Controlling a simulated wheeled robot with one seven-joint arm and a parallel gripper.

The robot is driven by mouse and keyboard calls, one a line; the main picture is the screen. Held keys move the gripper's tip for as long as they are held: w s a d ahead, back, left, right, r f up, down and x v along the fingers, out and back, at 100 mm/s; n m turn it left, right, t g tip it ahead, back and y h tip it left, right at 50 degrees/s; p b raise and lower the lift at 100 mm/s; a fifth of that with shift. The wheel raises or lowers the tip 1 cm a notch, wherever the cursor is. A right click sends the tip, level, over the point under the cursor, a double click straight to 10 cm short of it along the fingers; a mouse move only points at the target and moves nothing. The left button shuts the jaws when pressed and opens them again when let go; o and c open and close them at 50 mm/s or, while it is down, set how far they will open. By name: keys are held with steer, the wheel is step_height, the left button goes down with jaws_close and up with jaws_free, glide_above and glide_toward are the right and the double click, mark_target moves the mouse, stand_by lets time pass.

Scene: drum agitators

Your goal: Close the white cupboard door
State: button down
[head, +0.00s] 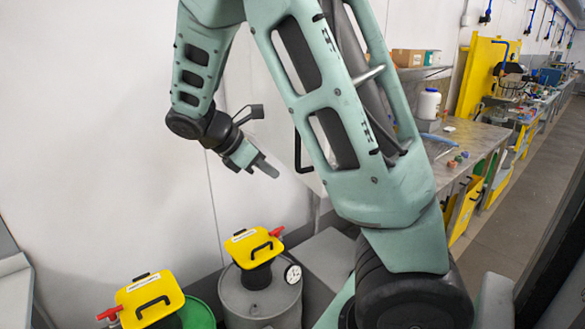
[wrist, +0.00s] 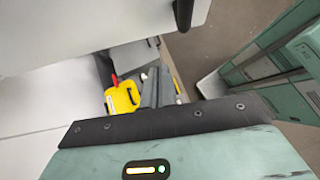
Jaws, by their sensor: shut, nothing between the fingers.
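The white cupboard door (wrist: 90,30) fills the top left of the wrist view, with a dark handle (wrist: 183,12) near its right end. In the head view the handle (head: 298,152) shows just left of my upper arm, and a pale strip of the door (head: 311,180) shows below it; my arm hides most of the rest. How far the door stands open cannot be told. My gripper (head: 268,168) is shut and empty, pointing down to the right, left of the handle in the picture. Its grey fingers (wrist: 158,88) also show in the wrist view, apart from the handle.
Two drums with yellow lids (head: 255,247) (head: 150,299) stand on the floor below; a yellow lid (wrist: 122,98) shows in the wrist view. A workbench (head: 470,140) with a white jar (head: 428,104) stands right of my arm. The aisle floor (head: 530,230) at right is clear.

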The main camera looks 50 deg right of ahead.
mark_target(304, 181)
steer(key=shift+s+d+f+p, duration=0.4)
steer(key=shift+s+d, duration=0.1)
steer(key=shift+d, duration=0.5)
steer(key=shift+s+d+f+p, duration=0.4)
steer(key=shift+s+d, duration=0.05)
steer(key=shift+d, duration=0.5)
steer(key=shift+s+d+f+p, duration=0.4)
steer(key=shift+s+d, duration=0.1)
steer(key=shift+d, duration=0.5)
